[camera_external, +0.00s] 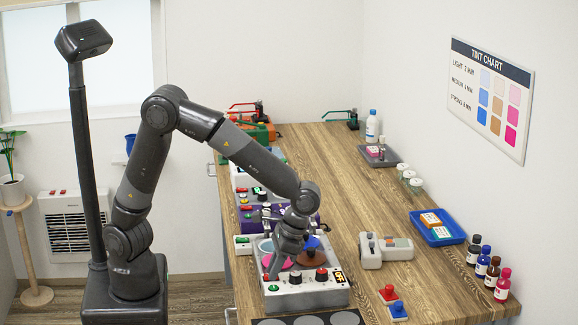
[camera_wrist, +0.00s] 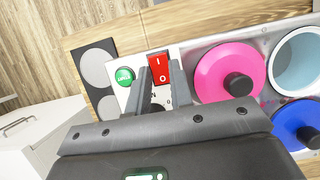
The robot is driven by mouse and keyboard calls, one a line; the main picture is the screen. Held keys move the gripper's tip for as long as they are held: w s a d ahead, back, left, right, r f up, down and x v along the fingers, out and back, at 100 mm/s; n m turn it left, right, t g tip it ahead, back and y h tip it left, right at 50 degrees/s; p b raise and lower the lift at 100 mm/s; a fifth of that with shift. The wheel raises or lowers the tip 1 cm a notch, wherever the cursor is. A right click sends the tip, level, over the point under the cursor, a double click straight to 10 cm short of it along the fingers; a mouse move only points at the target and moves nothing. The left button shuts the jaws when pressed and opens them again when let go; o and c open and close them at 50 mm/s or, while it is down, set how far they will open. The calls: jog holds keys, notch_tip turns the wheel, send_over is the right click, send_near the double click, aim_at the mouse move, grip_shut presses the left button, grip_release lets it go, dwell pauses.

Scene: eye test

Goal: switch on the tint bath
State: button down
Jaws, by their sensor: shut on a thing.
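The tint bath (camera_external: 312,298) is a light grey unit near the front left of the table. It has a pink lid (camera_wrist: 222,70), a blue lid (camera_wrist: 298,122) and an open pale blue basin (camera_wrist: 299,62). Its display (camera_external: 339,277) reads OFF. A red rocker switch (camera_wrist: 158,68) marked I and O shows in the wrist view beside a green button (camera_wrist: 124,75). My gripper (camera_wrist: 162,70) is lowered over the bath's front left, its fingertips on either side of the red switch. The fingers partly hide the panel, including its markings.
A purple unit (camera_external: 259,228) stands close behind the bath. A grey box (camera_external: 371,251), red and blue blocks (camera_external: 392,301), a blue tray (camera_external: 437,237) and several bottles (camera_external: 488,269) are to the right. The table's middle is mostly clear.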

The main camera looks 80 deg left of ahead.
jog(key=shift+s+t, duration=0.2)
jog(key=shift+t, duration=0.55)
jog(key=shift+s+t, duration=0.2)
jog(key=shift+t, duration=0.55)
jog(key=c, duration=1.3)
grip_release()
jog(key=r, duration=0.3)
jog(key=w+r, duration=0.1)
jog(key=r, duration=0.6)
jog(key=shift+w+r, duration=0.25)
jog(key=shift+r, duration=0.15)
